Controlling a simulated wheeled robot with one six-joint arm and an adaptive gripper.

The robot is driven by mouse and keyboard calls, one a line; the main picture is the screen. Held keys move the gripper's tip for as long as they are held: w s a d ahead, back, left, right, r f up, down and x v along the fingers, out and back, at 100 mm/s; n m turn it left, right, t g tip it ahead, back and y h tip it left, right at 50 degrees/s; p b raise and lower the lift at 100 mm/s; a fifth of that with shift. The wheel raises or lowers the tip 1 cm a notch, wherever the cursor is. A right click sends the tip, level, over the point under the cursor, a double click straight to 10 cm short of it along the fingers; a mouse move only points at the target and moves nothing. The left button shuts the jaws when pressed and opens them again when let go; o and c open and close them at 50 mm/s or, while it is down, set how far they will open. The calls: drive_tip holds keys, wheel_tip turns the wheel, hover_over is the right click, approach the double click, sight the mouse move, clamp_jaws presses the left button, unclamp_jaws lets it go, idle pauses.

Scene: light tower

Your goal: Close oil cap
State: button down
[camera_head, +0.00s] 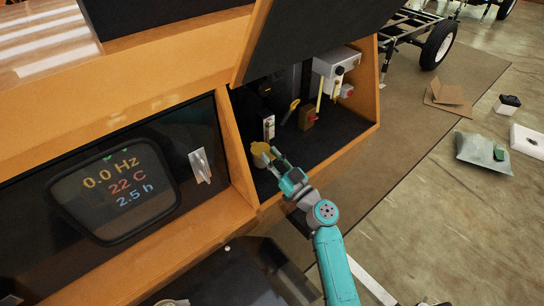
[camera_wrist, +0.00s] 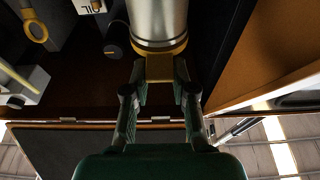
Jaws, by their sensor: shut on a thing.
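The yellow oil cap (camera_head: 259,147) is inside the open compartment of the orange tower, near its left wall. In the wrist view its flat yellow tab (camera_wrist: 160,68) sits below a yellow rim at the end of a silver cylinder (camera_wrist: 157,22). The rim and cylinder end appear to meet; I cannot tell whether the cap is fully seated. My gripper (camera_head: 270,157) reaches into the compartment from the front. In the wrist view my gripper (camera_wrist: 160,80) has its two fingers on either side of the tab, shut on it.
A yellow dipstick ring (camera_head: 293,104) and a brown box with a red part (camera_head: 308,118) stand farther in. A white control box (camera_head: 337,66) is at the back right. The raised dark lid (camera_head: 310,30) hangs above. The orange side wall (camera_head: 236,150) is close left of my gripper.

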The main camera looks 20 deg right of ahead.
drive_tip(key=shift+f, duration=0.3)
drive_tip(key=c, duration=0.9)
unclamp_jaws()
drive_tip(key=shift+r, duration=0.15)
drive_tip(key=shift+s, duration=0.1)
drive_tip(key=v, duration=1.2)
